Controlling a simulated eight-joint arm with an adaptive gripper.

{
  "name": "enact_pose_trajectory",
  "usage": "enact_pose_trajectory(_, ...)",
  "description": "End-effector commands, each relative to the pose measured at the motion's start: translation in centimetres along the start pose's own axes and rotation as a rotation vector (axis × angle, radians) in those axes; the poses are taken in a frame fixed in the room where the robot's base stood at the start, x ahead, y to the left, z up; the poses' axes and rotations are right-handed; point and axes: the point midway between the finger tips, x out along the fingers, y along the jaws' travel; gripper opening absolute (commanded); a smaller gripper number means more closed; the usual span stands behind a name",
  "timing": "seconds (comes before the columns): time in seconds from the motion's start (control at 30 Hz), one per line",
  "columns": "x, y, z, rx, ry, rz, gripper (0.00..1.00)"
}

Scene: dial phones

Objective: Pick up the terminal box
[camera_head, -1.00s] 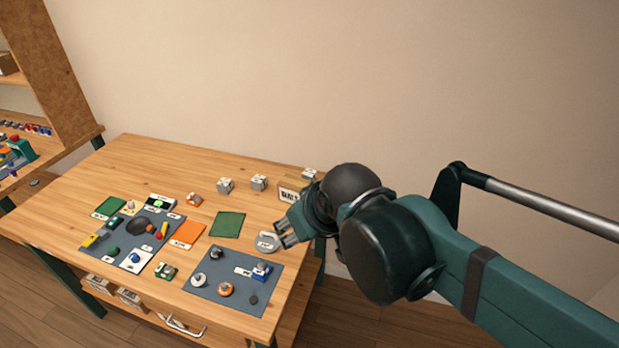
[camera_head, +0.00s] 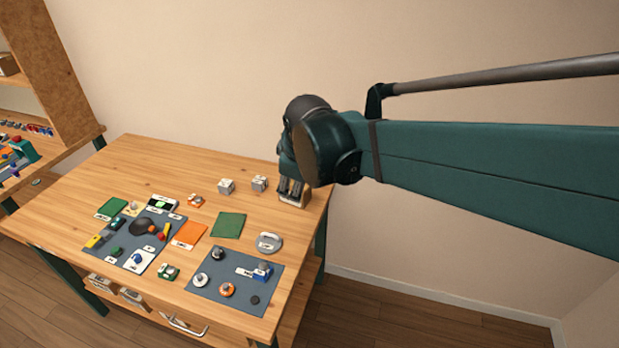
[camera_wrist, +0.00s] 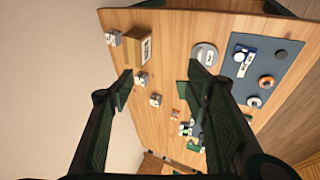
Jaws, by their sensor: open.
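Small grey-white boxes with dark labels look like terminal boxes; I cannot tell which one is meant. Two stand near the table's back edge in the head view, a left box (camera_head: 226,186) and a right box (camera_head: 259,183). The wrist view shows these two (camera_wrist: 155,100) (camera_wrist: 141,79) and a third grey box (camera_wrist: 113,38) beside a brown labelled carton (camera_wrist: 137,47). My gripper (camera_head: 291,190) is over the table's back right corner, hiding the third box and most of the carton in the head view. Its fingers (camera_wrist: 160,78) are apart with nothing gripped between them.
A grey round-ended part (camera_head: 269,242) lies in front of my gripper. A blue-grey mat (camera_head: 207,292) holds round parts and a blue device. A green square (camera_head: 228,225), an orange square (camera_head: 189,234) and another crowded mat lie left. The table's back left is clear.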

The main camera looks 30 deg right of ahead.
Motion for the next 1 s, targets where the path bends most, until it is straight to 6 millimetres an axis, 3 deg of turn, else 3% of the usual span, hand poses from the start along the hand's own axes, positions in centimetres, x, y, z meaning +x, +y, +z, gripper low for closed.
enact_pose_trajectory(0.57,6.2,7.2,-2.6,-0.412,-0.090,-0.025,0.48)
enact_pose_trajectory(1.0,12.4,11.9,-3.5,-0.722,-0.151,-0.070,0.48)
